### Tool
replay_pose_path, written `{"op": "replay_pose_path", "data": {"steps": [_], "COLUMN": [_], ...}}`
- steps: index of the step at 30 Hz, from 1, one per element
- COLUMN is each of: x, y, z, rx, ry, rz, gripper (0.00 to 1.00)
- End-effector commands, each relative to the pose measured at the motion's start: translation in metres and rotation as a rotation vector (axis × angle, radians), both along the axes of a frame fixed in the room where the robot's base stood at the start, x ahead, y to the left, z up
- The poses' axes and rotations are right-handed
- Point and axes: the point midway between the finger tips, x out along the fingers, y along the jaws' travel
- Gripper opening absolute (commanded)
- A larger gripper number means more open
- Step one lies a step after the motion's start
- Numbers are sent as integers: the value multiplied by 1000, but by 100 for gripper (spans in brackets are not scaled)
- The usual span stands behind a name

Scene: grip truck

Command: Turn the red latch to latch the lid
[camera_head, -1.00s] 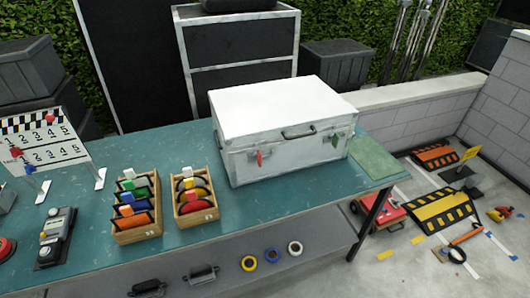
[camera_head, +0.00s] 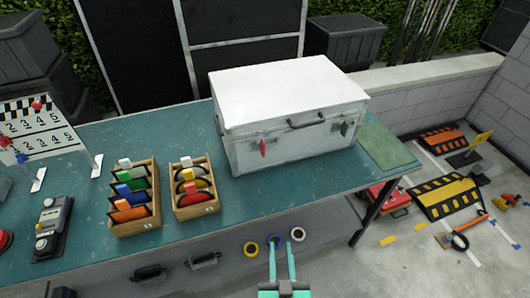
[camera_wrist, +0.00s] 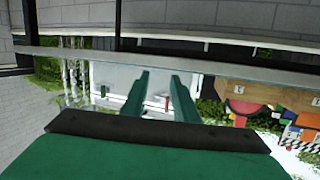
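A white case (camera_head: 285,154) stands on the green table with its lid (camera_head: 285,90) down. The red latch (camera_head: 263,147) is on the left of its front face and hangs roughly upright. A green latch (camera_head: 344,129) is on the right. My gripper (camera_head: 280,243) is low in front of the table, below and apart from the red latch. Its two fingers are parted with nothing between them. The wrist view looks upside down and shows the gripper (camera_wrist: 160,76), the case (camera_wrist: 120,78) beyond it, and the red latch (camera_wrist: 167,103) seen between the fingers.
Two wooden boxes (camera_head: 134,221) (camera_head: 197,208) with coloured discs stand left of the case on the table (camera_head: 260,195). A green mat (camera_head: 388,150) lies right of the case.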

Motion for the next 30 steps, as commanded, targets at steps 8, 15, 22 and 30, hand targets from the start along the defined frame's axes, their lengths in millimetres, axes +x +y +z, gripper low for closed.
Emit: {"op": "replay_pose_path", "data": {"steps": [8, 15, 22, 30], "x": [90, 138, 153, 180], "y": [-1, 5, 9, 18], "z": [58, 116, 144, 147], "rx": [13, -3, -18, -18], "ry": [-84, -163, -203, -206], "rz": [122, 243, 301, 309], "gripper": [27, 27, 27, 27]}}
